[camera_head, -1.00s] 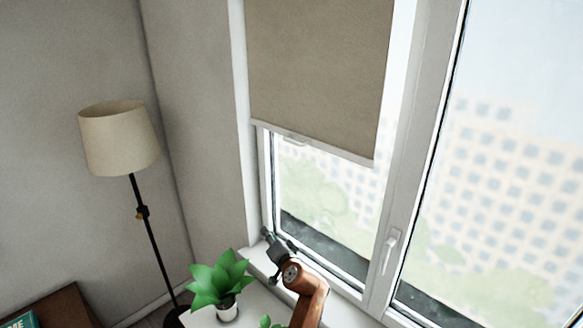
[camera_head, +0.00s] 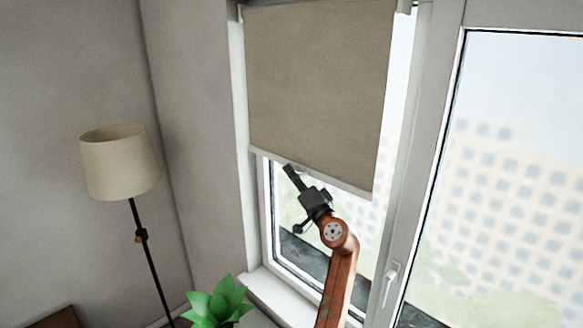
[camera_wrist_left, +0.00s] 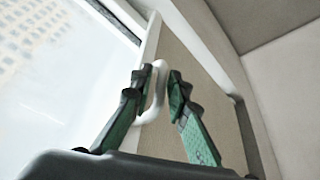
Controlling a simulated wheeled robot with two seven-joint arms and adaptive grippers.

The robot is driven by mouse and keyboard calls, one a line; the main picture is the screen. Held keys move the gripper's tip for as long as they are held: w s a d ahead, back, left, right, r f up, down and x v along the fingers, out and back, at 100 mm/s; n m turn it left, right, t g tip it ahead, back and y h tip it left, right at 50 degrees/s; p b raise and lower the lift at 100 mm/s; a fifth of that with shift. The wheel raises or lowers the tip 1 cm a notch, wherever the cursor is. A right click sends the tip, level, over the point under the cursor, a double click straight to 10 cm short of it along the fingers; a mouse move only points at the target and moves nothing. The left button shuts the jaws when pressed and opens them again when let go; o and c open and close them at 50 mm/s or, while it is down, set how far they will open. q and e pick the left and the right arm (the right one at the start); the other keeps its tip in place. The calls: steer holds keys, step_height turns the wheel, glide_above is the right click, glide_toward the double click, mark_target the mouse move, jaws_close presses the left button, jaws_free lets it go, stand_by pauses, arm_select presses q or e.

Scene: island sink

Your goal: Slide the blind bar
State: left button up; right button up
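The beige roller blind (camera_head: 315,85) hangs partly down over the left window pane. Its white bottom bar (camera_head: 340,186) slopes down to the right in the head view and is also seen in the left wrist view (camera_wrist_left: 150,42). A white loop-shaped handle (camera_wrist_left: 158,88) sticks out from the bar. My left gripper (camera_head: 291,174) is raised at the bar and covers most of the handle in the head view. In the left wrist view its two green-padded fingers stand apart, one on each side of the handle, with gaps visible. My right gripper is not in view.
The window frame with a handle (camera_head: 391,283) stands right of my left arm. A green plant (camera_head: 217,304) is below, left of the arm. A floor lamp (camera_head: 119,162) stands farther left. The air between lamp and window is free.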

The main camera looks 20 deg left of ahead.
arm_select(q)
steer(key=shift+w+a+r, duration=0.2)
steer(key=shift+w+a, duration=0.1)
steer(key=shift+a, duration=0.25)
steer(key=shift+d, duration=0.2)
steer(key=shift+c, duration=0.5)
jaws_close()
